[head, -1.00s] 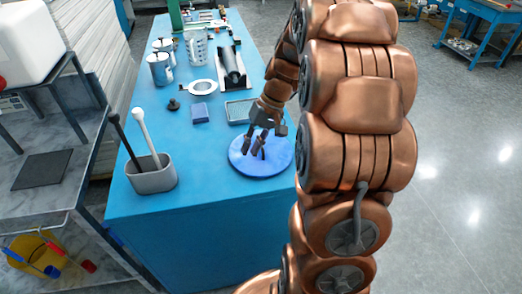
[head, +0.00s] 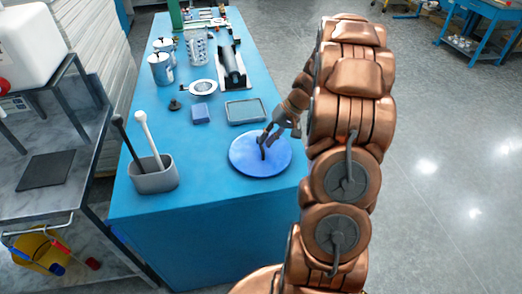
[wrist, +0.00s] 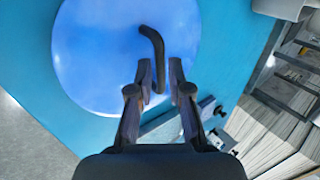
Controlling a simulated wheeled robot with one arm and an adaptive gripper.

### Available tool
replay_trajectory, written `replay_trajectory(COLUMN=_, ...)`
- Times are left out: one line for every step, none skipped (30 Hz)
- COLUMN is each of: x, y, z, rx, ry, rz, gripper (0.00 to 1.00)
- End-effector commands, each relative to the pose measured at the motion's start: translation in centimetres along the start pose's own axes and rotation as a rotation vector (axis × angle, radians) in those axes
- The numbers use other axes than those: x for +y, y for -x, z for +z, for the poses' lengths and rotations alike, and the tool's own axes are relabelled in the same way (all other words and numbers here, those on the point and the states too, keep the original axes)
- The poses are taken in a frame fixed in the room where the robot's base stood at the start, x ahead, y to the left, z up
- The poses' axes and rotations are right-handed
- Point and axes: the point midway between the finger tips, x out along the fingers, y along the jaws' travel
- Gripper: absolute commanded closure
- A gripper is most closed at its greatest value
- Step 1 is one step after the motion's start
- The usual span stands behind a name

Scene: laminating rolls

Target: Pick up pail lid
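The pail lid (head: 247,167) is a round blue disc lying flat near the front right of the blue bench. It fills much of the upper wrist view (wrist: 100,50). A dark curved handle (head: 262,150) sits on it; in the wrist view the handle (wrist: 151,38) runs down between the fingers. My gripper (head: 268,136) is over the lid's upper right part. In the wrist view my gripper (wrist: 162,68) has its fingers apart, one on each side of the handle's lower end. I cannot tell whether they touch it.
A grey tray (head: 262,110) and a blue block (head: 201,116) lie beyond the lid. A grey holder (head: 153,181) with two upright tools stands to its left. Cans, a jug and a roller stand farther back. The bench between holder and lid is clear.

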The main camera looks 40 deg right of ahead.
Motion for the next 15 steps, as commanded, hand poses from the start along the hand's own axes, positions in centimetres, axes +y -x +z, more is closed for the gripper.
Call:
replay_trajectory(x=-0.2, y=-0.3, z=-0.1, rx=-0.004, ry=-0.002, rz=-0.001, gripper=0.82)
replay_trajectory(x=-0.2, y=-0.7, z=-0.2, rx=-0.005, ry=-0.001, rz=-0.002, gripper=0.82)
replay_trajectory(x=-0.2, y=-1.2, z=-0.3, rx=-0.006, ry=-0.002, rz=-0.003, gripper=0.82)
replay_trajectory(x=-0.1, y=-1.5, z=-0.4, rx=-0.007, ry=-0.002, rz=-0.003, gripper=0.82)
replay_trajectory(x=-0.1, y=-2.0, z=-0.4, rx=-0.008, ry=-0.002, rz=-0.003, gripper=0.82)
replay_trajectory(x=-0.1, y=-2.5, z=-0.4, rx=-0.008, ry=-0.001, rz=-0.003, gripper=0.82)
replay_trajectory(x=-0.1, y=-2.9, z=-0.4, rx=-0.006, ry=-0.001, rz=-0.003, gripper=0.82)
replay_trajectory(x=-0.1, y=-3.1, z=-0.4, rx=-0.005, ry=-0.001, rz=-0.002, gripper=0.82)
replay_trajectory(x=-0.1, y=-3.4, z=-0.4, rx=-0.005, ry=-0.001, rz=-0.001, gripper=0.82)
replay_trajectory(x=0.0, y=-3.6, z=-0.4, rx=-0.005, ry=-0.001, rz=-0.001, gripper=0.82)
replay_trajectory(x=0.0, y=-3.7, z=-0.4, rx=-0.005, ry=-0.001, rz=-0.001, gripper=0.82)
replay_trajectory(x=0.0, y=-3.8, z=-0.4, rx=-0.004, ry=-0.001, rz=-0.001, gripper=0.82)
replay_trajectory(x=0.0, y=-3.9, z=-0.4, rx=-0.004, ry=0.000, rz=-0.001, gripper=0.82)
replay_trajectory(x=0.0, y=-3.9, z=-0.4, rx=-0.004, ry=0.000, rz=-0.001, gripper=0.82)
replay_trajectory(x=0.0, y=-3.9, z=-0.4, rx=-0.003, ry=0.000, rz=-0.001, gripper=0.82)
